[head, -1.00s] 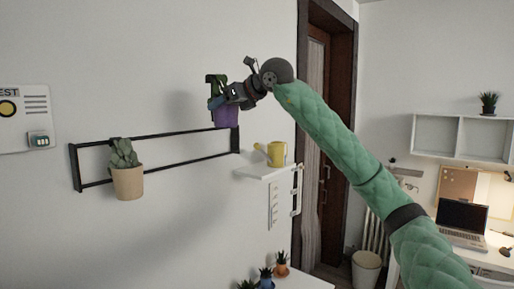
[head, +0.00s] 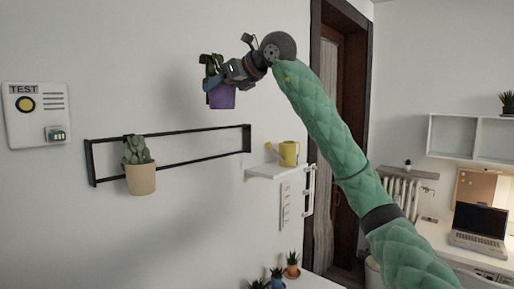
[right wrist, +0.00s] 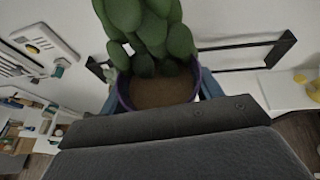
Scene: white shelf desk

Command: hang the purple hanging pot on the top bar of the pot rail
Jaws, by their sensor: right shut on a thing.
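The purple hanging pot (head: 222,97) holds a green plant and is in the air above the right part of the pot rail, apart from it. My right gripper (head: 217,84) is shut on the pot. In the right wrist view the purple pot (right wrist: 118,97) shows its rim, soil and plant between blue fingers. The black pot rail (head: 200,130) is on the white wall, with a top and a bottom bar; part of it shows in the right wrist view (right wrist: 262,40). The pot's hook is not visible. My left gripper is not in view.
A beige pot (head: 141,179) with a succulent hangs on the rail's left part. A small white shelf (head: 262,172) with a yellow watering can (head: 289,153) is right of the rail. A white test panel (head: 38,115) is on the wall at left. Small potted plants (head: 292,265) stand below.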

